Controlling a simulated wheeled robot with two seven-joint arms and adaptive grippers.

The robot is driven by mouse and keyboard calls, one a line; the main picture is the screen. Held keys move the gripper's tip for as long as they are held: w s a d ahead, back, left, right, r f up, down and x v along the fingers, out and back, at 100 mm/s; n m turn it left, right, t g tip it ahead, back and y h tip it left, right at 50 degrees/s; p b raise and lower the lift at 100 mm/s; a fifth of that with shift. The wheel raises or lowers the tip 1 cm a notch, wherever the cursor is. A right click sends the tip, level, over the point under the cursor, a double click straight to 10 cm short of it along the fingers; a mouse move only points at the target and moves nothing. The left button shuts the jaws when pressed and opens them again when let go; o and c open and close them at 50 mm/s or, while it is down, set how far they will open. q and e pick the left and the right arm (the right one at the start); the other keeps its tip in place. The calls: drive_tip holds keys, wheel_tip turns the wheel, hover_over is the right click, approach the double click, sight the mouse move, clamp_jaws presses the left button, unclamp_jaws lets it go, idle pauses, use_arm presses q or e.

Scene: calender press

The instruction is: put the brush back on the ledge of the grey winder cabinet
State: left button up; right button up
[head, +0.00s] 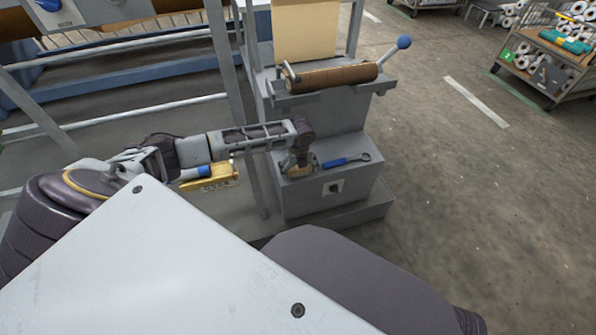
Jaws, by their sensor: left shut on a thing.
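The grey winder cabinet (340,195) stands at the centre of the head view, and its low ledge (362,174) faces up. My left arm reaches in from the left, and my left gripper (299,163) points down at the left part of the ledge. It is shut on the brush (297,171), of which only a small yellowish part shows. The fingers hide most of the brush. I cannot tell whether the brush touches the ledge. My right gripper is not in view.
A wrench with a blue handle (346,161) lies on the ledge just right of the gripper. Above is a brown roll (333,76) and a blue-knobbed lever (403,42). A yellow slotted item (216,179) shows below my forearm. Open floor lies right.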

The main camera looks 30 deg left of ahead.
use_arm(q)
drive_tip(key=shift+f, duration=0.1)
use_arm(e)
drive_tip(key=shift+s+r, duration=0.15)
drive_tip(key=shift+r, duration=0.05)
use_arm(q)
drive_tip(key=shift+f, duration=0.1)
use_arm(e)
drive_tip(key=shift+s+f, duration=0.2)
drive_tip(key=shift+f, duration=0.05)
use_arm(q)
drive_tip(key=o, duration=0.7)
drive_tip(key=shift+o, duration=0.2)
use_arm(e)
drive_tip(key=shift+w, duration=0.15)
